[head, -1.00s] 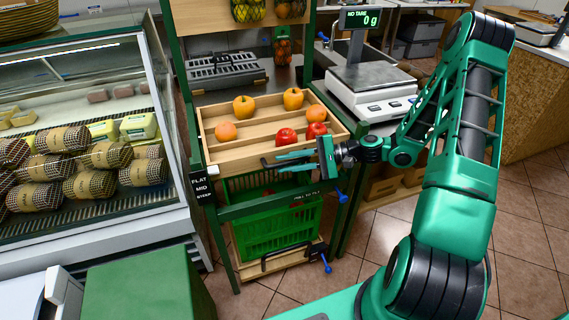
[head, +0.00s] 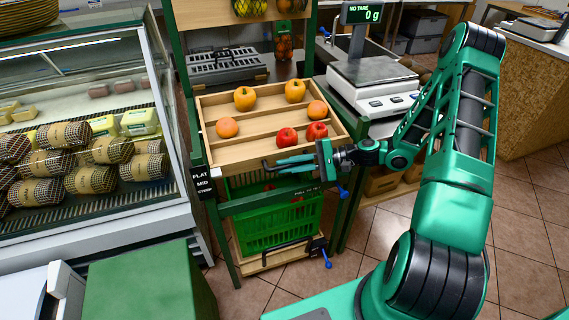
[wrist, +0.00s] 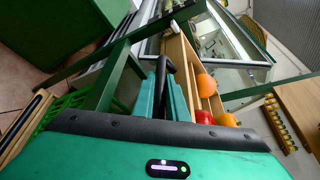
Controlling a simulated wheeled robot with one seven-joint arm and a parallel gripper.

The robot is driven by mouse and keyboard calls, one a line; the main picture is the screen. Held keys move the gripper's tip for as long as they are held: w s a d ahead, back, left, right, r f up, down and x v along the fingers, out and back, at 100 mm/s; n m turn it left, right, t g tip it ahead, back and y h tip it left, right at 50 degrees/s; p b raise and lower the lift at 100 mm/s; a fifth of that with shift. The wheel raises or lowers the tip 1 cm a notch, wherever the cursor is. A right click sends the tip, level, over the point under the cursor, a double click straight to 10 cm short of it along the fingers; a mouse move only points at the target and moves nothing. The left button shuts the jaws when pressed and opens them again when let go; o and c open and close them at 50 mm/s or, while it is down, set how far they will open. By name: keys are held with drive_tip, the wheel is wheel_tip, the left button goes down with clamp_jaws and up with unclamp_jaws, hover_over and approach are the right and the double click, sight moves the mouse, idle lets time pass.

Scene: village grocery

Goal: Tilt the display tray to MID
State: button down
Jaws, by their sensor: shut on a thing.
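The wooden display tray (head: 258,118) sits on a green stand in the head view, sloping toward me, with several fruits in its slatted rows. My gripper (head: 284,164) reaches in from the right to the tray's front edge, fingers pointing left. In the wrist view my gripper (wrist: 163,98) has its teal fingers on either side of a dark handle bar (wrist: 162,72) beside the tray's wooden side (wrist: 181,62). It is shut on that bar. A black label plate (head: 202,183) on the left post reads FLAT, MID and a third, small line. The tray's exact tilt mark is unclear.
A green crate (head: 275,226) stands under the tray. A glass cheese counter (head: 95,195) is close on the left, and a scale (head: 372,78) stands at the right. A green box (head: 145,285) is at the front left. Tiled floor is open at the right.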

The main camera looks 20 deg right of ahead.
drive_tip(key=c, duration=2)
unclamp_jaws()
drive_tip(key=shift+c, duration=0.2)
drive_tip(key=shift+d, duration=0.15)
drive_tip(key=v, duration=1)
drive_tip(key=shift+s+d, duration=0.2)
